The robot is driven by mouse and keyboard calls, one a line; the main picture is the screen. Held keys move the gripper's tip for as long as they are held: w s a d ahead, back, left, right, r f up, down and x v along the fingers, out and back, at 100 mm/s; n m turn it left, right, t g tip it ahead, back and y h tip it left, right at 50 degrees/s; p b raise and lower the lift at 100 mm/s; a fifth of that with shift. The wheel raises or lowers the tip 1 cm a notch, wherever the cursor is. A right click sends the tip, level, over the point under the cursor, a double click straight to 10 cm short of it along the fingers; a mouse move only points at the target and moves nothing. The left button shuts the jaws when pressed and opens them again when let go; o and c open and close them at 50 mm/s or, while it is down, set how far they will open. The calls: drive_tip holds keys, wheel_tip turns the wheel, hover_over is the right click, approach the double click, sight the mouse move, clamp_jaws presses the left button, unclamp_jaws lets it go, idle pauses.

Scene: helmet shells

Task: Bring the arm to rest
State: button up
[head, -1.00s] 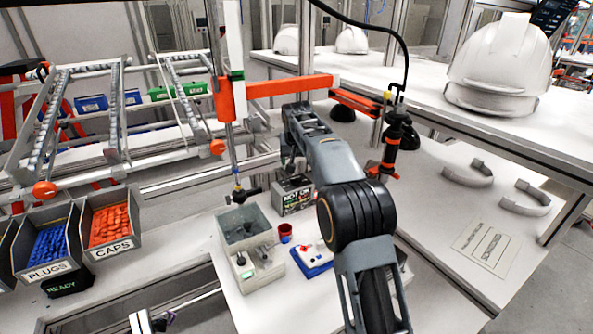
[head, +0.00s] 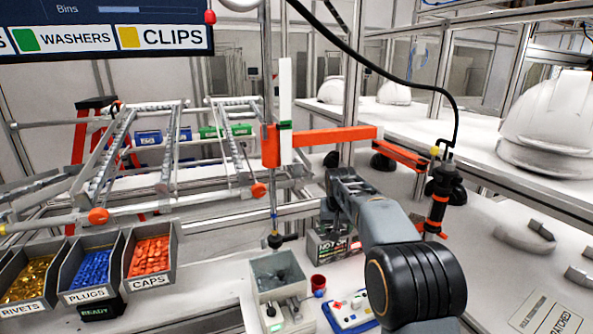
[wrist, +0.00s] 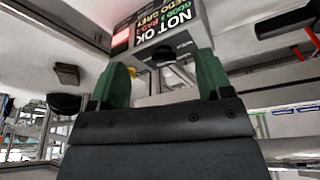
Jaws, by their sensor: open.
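My grey arm (head: 388,222) with its black ribbed joint (head: 415,285) reaches forward over the white workbench in the head view. My gripper is hidden there behind the arm links. In the wrist view my gripper (wrist: 163,72) shows two green fingers held wide apart with nothing between them. A box marked NOT OK (wrist: 165,22) stands beyond the fingertips, apart from them as far as I can tell. The same box (head: 328,243) sits left of my arm in the head view.
A grey fixture box (head: 280,275), a red cup (head: 318,283) and a blue-white button panel (head: 350,310) lie left of my arm. Bins (head: 150,258) stand left; white helmet shells (head: 555,120) sit right.

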drive_tip(key=s+d+f+n+t, duration=0.1)
drive_tip(key=s, duration=3.2)
drive_tip(key=shift+s+d+y, duration=0.15)
drive_tip(key=shift+y, duration=0.15)
